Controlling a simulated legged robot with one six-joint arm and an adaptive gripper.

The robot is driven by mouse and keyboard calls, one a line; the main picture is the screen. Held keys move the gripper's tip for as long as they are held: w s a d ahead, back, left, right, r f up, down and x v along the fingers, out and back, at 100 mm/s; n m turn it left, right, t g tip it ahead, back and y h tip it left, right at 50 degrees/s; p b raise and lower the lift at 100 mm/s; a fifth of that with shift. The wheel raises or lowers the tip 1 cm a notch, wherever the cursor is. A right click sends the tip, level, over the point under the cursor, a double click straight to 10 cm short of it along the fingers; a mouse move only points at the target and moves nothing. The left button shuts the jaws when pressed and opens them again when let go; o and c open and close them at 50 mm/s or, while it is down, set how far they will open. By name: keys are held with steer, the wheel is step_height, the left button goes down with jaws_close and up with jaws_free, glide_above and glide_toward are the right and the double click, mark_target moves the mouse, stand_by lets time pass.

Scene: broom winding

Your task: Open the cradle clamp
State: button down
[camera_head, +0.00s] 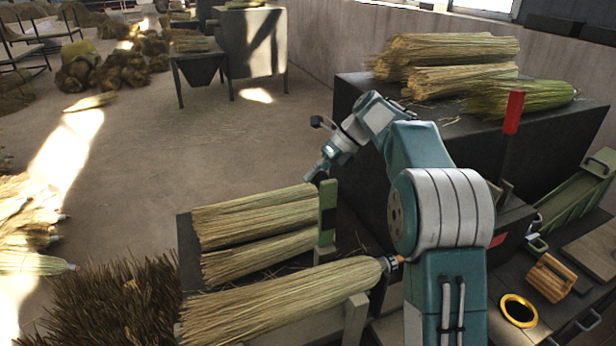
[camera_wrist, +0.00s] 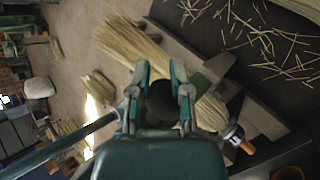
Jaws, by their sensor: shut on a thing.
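The cradle clamp's green upright (camera_head: 327,212) stands beside straw bundles at the middle of the head view. A green piece of it shows in the wrist view (camera_wrist: 216,66). My gripper (camera_head: 319,174) is at the upright's top end, reaching it from above. In the wrist view my gripper (camera_wrist: 162,72) has its two fingers around a dark round knob (camera_wrist: 162,100) and is shut on it. The knob's join to the clamp is hidden. A broom bundle (camera_head: 280,300) with a metal collar and orange tip lies in the cradle (camera_head: 355,318).
More straw bundles (camera_head: 250,217) lie on the dark bench behind the cradle. A dark block (camera_head: 365,130) carrying bundles and a red-handled lever (camera_head: 513,112) stand to the right. A yellow ring (camera_head: 518,310) lies at lower right.

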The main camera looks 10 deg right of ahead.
steer(key=shift+w+d+f, duration=0.25)
steer(key=shift+w+f, duration=0.2)
steer(key=shift+f, duration=0.1)
steer(key=shift+w+d+f, duration=0.25)
steer(key=shift+w+f, duration=0.15)
steer(key=shift+f, duration=0.15)
steer(key=shift+c, duration=1)
jaws_free()
steer(key=shift+w+d, duration=0.1)
steer(key=shift+d, duration=0.2)
steer(key=shift+r, duration=0.1)
steer(key=v, duration=1.1)
steer(key=shift+r, duration=0.45)
